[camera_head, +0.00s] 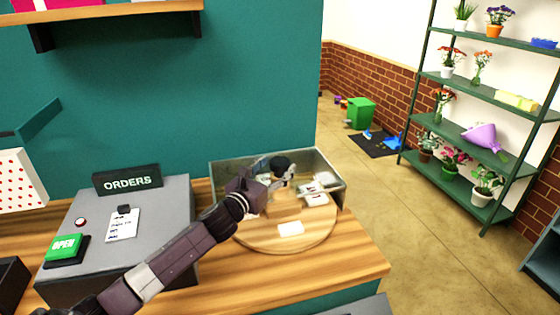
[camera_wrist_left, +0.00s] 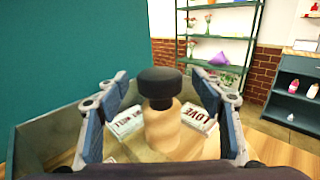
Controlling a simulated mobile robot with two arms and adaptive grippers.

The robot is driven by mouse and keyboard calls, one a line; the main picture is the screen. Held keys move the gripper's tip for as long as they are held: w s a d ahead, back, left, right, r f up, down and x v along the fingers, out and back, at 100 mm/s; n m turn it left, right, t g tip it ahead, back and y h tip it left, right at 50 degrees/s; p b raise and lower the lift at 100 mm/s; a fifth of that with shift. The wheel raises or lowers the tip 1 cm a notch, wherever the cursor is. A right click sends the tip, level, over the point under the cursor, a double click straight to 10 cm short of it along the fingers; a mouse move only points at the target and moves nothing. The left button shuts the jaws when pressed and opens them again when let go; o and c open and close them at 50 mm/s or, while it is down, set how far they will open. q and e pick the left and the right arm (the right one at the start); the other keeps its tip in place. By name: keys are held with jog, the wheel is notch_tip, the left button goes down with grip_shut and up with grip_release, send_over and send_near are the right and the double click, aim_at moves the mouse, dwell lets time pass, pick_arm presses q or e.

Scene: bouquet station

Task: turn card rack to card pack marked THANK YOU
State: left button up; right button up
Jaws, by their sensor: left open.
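The card rack (camera_head: 265,238) is a round wooden turntable on the counter, with a wooden post (camera_wrist_left: 162,128) and black knob (camera_wrist_left: 160,84) at its middle. My left gripper (camera_head: 280,179) is over the rack's middle. In the left wrist view its open fingers (camera_wrist_left: 160,92) stand on both sides of the knob, with gaps visible. A pack marked LOVE (camera_wrist_left: 202,112) lies right of the post; one that seems to read GET WELL (camera_wrist_left: 125,124) lies left. In the head view a blank-looking white card (camera_head: 290,229) lies at the rack's front. I cannot read THANK YOU anywhere. My right gripper is out of view.
A grey-walled tray (camera_head: 330,166) encloses the rack's back. Left of it stands a grey box (camera_head: 172,215) with an ORDERS sign (camera_head: 128,180) and a green OPEN button (camera_head: 64,247). A teal wall (camera_head: 200,95) rises behind. The counter's front right is clear.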

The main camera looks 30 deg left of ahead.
pick_arm(q)
jog(key=shift+w+a+f, duration=0.1)
jog(key=shift+w+a, duration=0.05)
jog(key=shift+w, duration=1.25)
grip_shut()
